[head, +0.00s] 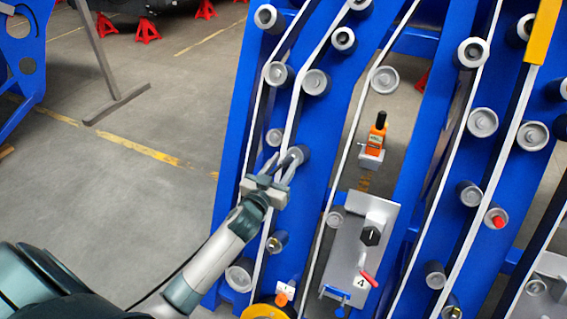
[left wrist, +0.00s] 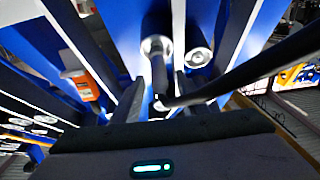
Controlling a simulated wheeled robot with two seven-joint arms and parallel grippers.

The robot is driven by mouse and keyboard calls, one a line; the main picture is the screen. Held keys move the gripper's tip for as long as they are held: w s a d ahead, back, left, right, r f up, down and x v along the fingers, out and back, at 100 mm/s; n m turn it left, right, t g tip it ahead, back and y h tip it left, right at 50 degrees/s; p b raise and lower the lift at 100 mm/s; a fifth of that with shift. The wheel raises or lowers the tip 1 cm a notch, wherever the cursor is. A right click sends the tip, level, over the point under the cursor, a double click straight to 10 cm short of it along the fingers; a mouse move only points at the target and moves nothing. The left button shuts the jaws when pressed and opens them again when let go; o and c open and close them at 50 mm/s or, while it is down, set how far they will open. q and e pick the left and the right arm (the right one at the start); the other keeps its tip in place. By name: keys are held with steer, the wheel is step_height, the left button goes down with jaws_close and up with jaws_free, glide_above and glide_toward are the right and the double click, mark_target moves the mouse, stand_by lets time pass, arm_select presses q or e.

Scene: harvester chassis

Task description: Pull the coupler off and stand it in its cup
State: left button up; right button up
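My left gripper (head: 283,165) reaches up to the blue frame beside a grey roller-like stub (head: 298,154). Its two fingers stand apart, and in the left wrist view the gripper (left wrist: 157,92) shows a dark cylinder with a bright ring end (left wrist: 157,45) beyond and between them. A dark bar or hose (left wrist: 240,75) runs in from the right to a pale tip between the fingers. I see no clear grip on either. I cannot tell for certain which part is the coupler or which is its cup. My right gripper is not in view.
A grey panel (head: 345,250) marked 4 carries a black knob (head: 371,236) and a red lever (head: 369,279). An orange block with a black top (head: 376,136) stands on a silver bracket (head: 371,160). Rollers and pale belts line the blue frame.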

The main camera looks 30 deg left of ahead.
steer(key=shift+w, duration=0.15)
